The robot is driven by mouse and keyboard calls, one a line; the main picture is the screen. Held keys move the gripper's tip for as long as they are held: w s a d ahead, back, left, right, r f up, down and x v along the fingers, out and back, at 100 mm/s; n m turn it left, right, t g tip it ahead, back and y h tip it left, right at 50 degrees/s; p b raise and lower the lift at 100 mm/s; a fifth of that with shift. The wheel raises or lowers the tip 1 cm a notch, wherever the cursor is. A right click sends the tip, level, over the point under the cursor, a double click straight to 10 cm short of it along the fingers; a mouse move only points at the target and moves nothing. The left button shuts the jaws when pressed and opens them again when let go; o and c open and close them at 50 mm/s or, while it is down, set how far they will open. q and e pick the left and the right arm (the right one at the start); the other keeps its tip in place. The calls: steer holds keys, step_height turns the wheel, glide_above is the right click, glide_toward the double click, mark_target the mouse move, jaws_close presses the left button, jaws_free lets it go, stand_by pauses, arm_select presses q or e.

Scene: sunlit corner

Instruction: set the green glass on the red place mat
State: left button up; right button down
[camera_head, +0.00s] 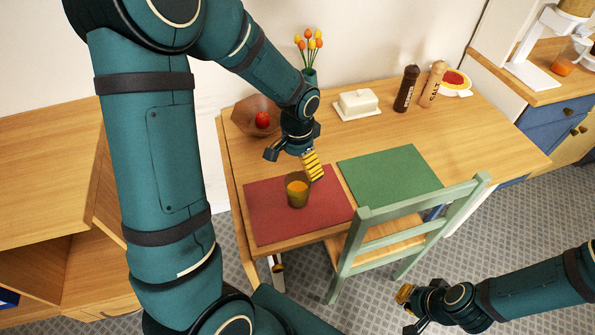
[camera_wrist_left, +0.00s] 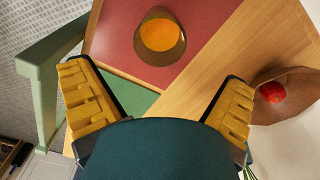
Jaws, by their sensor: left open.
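The glass (camera_head: 297,190) is olive-green and see-through, with orange drink in it. It stands upright on the red place mat (camera_head: 265,222). The glass (camera_wrist_left: 160,38) also shows in the left wrist view, on the red mat (camera_wrist_left: 112,38), beyond the fingertips and untouched. My left gripper (camera_head: 294,163) is open and empty, just behind and above the glass. Its two yellow finger pads are wide apart in the left wrist view (camera_wrist_left: 156,88). My right gripper (camera_head: 405,312) is open and empty, low at the right, away from the table.
A green place mat (camera_head: 390,180) lies right of the red one, with a green chair (camera_head: 410,220) in front. A brown bowl with a red fruit (camera_head: 262,119), a flower vase (camera_head: 310,76), a butter dish (camera_head: 357,104) and two mills (camera_head: 407,88) stand along the back.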

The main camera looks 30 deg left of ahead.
arm_select(q)
step_height(320, 180, up, 4)
steer(key=shift+f, duration=0.2)
stand_by(0.5)
